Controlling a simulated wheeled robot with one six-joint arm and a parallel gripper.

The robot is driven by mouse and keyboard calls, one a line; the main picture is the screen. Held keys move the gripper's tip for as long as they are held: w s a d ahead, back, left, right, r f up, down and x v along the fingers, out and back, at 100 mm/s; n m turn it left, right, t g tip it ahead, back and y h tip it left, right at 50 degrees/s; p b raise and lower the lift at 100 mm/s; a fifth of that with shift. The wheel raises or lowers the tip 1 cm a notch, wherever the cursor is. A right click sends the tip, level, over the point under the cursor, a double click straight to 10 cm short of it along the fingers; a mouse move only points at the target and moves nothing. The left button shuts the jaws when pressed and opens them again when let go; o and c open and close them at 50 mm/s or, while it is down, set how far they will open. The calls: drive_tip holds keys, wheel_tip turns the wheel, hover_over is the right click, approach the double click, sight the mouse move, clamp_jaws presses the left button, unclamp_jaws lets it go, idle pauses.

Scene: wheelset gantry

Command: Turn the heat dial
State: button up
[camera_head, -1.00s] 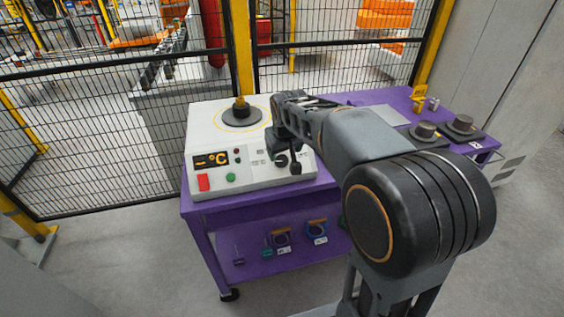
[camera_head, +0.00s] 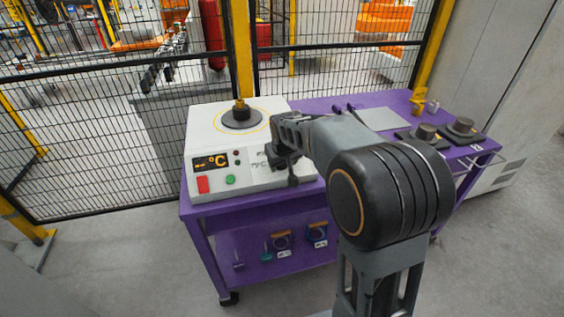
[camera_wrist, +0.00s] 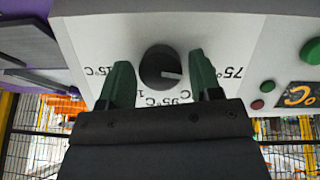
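The white heater box (camera_head: 203,130) stands on a purple cart, its front panel facing me. The dark round heat dial (camera_wrist: 161,67) is in the middle of the wrist view, with a pale pointer line toward the right side there. Printed temperatures, such as 75 and 95 °C, surround it. My gripper (camera_wrist: 162,78) is open, with one green finger on each side of the dial and a visible gap to each. In the head view my gripper (camera_head: 283,163) is at the right part of the panel and hides the dial.
The panel also has a °C display (camera_head: 210,162), a red switch (camera_head: 203,184) and a green button (camera_head: 230,179). A dark plate with a ring (camera_head: 241,117) is on top of the box. The purple cart (camera_head: 210,240) holds other parts. A mesh fence (camera_head: 90,130) stands behind.

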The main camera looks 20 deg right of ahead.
drive_tip(key=c, duration=0.7)
drive_tip(key=m+y, duration=0.1)
drive_tip(key=m, duration=0.2)
drive_tip(key=shift+m, duration=0.3)
drive_tip(key=shift+d+m+y, duration=0.1)
drive_tip(key=shift+m+y, duration=0.5)
drive_tip(key=shift+m, duration=1)
drive_tip(key=o, duration=1)
drive_tip(key=shift+c, duration=0.2)
